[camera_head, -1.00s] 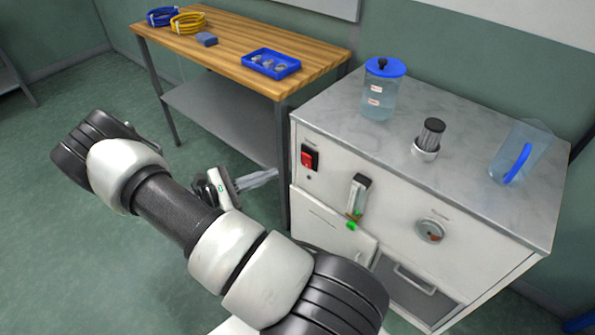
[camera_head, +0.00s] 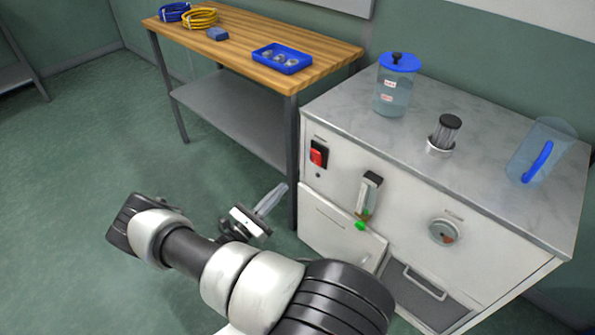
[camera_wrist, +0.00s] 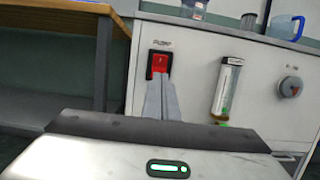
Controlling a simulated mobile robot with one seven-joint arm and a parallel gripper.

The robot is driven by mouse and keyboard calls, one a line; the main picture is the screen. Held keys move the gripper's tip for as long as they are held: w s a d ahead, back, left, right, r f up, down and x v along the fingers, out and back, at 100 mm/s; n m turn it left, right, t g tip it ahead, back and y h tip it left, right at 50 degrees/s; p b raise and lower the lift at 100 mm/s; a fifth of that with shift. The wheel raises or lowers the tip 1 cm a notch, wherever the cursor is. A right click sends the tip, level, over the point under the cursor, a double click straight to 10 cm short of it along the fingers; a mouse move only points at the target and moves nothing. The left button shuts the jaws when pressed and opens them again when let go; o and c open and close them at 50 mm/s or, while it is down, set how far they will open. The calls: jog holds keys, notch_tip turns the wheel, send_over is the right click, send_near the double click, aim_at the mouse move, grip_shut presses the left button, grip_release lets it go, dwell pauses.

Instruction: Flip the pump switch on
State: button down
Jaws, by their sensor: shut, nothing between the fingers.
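The pump switch is a red rocker (camera_head: 317,154) in a black frame, at the upper left of the white cabinet's front panel. In the wrist view the switch (camera_wrist: 160,63) sits just above my fingertips, under a small label. My gripper (camera_head: 275,193) is shut and empty, its fingers pointing toward the cabinet. In the wrist view my gripper (camera_wrist: 161,80) overlaps the lower edge of the switch frame; in the head view a gap separates the fingers from the panel. Which way the rocker is tipped is too small to tell.
A lidded jar (camera_head: 395,92), a filter (camera_head: 445,133) and a pitcher (camera_head: 527,160) stand on top. A wooden bench (camera_head: 335,55) is at the left.

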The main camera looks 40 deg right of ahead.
aim_at(315, 153)
jog(key=x, duration=1.3)
jog(key=shift+d+b, duration=0.2)
jog(key=shift+b, duration=0.2)
jog(key=shift+d+r, duration=0.1)
jog(key=shift+d+r+p, duration=0.2)
jog(key=shift+r+p, duration=0.3)
jog(key=shift+p, duration=0.3)
jog(key=shift+f+y, duration=0.3)
jog(key=shift+f, duration=0.05)
jog(key=shift+a, duration=0.1)
jog(key=r+v, duration=0.3)
jog(key=v, duration=1)
jog(key=shift+a, duration=0.55)
jog(key=shift+r, duration=0.1)
